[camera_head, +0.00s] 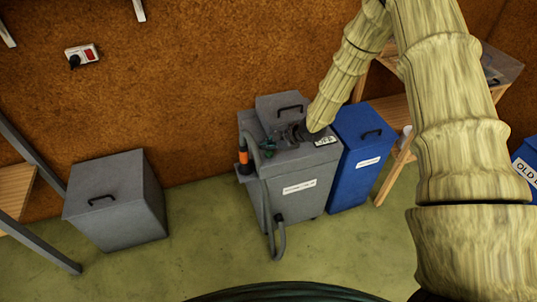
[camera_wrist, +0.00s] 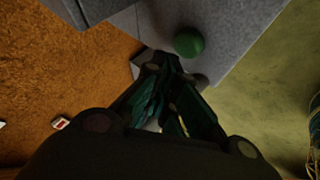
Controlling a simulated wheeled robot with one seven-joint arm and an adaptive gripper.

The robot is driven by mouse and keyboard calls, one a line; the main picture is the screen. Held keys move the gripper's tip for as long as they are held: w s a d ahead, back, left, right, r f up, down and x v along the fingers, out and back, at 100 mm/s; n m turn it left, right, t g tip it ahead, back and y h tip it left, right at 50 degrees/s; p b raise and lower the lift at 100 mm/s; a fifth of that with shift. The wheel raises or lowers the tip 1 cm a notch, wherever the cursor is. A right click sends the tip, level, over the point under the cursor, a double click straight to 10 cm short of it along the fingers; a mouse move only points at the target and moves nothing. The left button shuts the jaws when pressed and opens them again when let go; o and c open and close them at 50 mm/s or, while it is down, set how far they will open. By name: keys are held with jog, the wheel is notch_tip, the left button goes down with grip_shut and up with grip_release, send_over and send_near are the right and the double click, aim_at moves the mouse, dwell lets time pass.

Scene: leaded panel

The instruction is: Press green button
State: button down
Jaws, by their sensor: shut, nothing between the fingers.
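The green button (camera_wrist: 189,42) is a round green knob on the grey surface of a machine, just beyond the fingertips in the wrist view. My gripper (camera_wrist: 174,72) is shut and empty, pointing toward the machine, with the button slightly above and right of its tips. A gap shows between tips and button in the picture; I cannot tell the depth. In the head view my gripper (camera_head: 276,141) is low over the top of the grey machine (camera_head: 296,205). Small green patches show there beside the gripper, too small to tell button from fingers.
A grey lidded bin (camera_head: 115,215) stands apart at left. A brown wall is behind; the green floor (camera_head: 200,255) in front is clear.

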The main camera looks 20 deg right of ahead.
aim_at(268, 154)
jog(key=shift+f, duration=0.2)
dwell(0.5)
jog(key=shift+f, duration=0.3)
jog(key=shift+f+b, duration=0.45)
jog(key=shift+f, duration=0.05)
dwell(0.9)
jog(key=shift+r, duration=0.1)
jog(key=shift+r+p, duration=0.75)
jog(key=shift+r, duration=0.15)
jog(key=shift+r, duration=0.1)
jog(key=shift+r+p, duration=2.25)
jog(key=shift+r, duration=0.65)
